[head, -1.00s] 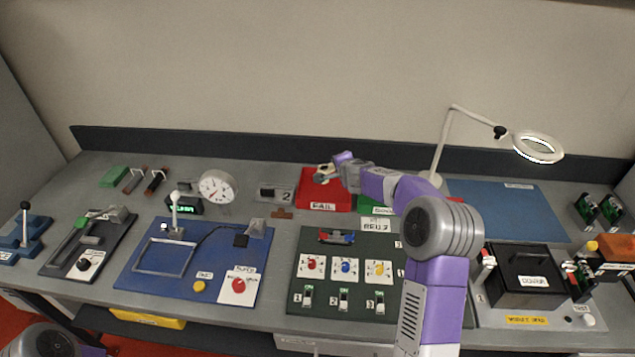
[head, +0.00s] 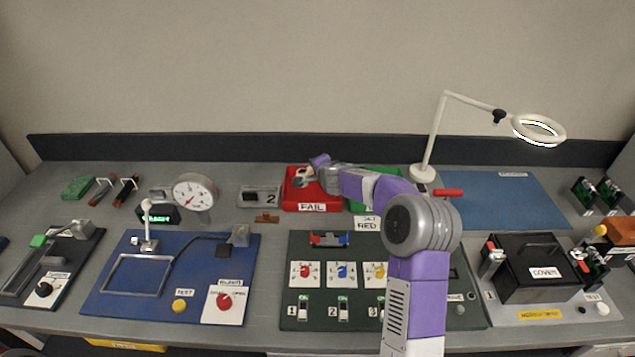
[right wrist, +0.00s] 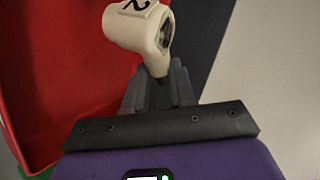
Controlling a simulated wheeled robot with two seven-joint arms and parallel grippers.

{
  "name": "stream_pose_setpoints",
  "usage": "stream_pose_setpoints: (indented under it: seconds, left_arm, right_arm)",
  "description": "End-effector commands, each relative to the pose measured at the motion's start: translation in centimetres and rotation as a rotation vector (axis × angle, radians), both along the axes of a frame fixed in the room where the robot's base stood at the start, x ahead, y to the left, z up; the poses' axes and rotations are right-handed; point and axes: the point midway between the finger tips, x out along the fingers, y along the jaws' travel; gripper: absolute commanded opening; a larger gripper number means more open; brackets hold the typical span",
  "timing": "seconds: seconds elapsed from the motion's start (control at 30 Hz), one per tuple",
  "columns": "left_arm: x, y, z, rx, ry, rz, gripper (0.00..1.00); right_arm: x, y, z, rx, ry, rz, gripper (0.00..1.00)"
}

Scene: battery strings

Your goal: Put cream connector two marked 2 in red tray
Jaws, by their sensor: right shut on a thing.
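The cream connector marked 2 (right wrist: 138,27) is held in my right gripper (right wrist: 158,82), whose fingers are shut on its narrow end in the right wrist view. The red tray (head: 296,204), labelled FAIL, stands at the back middle of the bench. In the head view my right gripper (head: 303,179) reaches over the red tray, with the connector small at its tip. The red tray (right wrist: 60,80) fills the left of the right wrist view behind the connector. I cannot tell whether the connector touches the tray. My left gripper is not in view.
A green tray (head: 360,206) sits just right of the red tray, partly behind my right arm. A grey holder marked 2 (head: 260,196) stands to its left. A white lamp (head: 430,140) rises behind my arm. The dark switch panel (head: 300,255) lies in front.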

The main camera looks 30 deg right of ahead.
Motion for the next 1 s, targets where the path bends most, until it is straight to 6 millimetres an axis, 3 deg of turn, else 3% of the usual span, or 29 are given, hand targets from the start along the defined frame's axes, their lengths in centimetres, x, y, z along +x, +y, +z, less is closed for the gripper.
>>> stream_pose_setpoints:
  seconds: [0.27,0.67,0.7,0.8,0.87,1.0]
  left_arm:
    - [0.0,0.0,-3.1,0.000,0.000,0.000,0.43]
    - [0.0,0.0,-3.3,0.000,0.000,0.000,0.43]
    - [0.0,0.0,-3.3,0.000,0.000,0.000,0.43]
    - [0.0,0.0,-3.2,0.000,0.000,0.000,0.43]
    - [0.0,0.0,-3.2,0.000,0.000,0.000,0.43]
    - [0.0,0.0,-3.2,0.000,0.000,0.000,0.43]
  right_arm:
    - [0.0,0.0,-3.3,0.001,0.000,0.000,0.00]
    - [0.0,0.0,-3.5,0.000,-0.001,0.001,0.00]
    - [0.0,0.0,-3.6,0.001,0.000,0.001,0.26]
    - [0.0,0.0,-3.5,0.001,0.000,0.001,0.41]
    - [0.0,0.0,-3.5,0.001,0.000,0.001,0.50]
    - [0.0,0.0,-3.5,0.001,0.000,0.001,0.50]
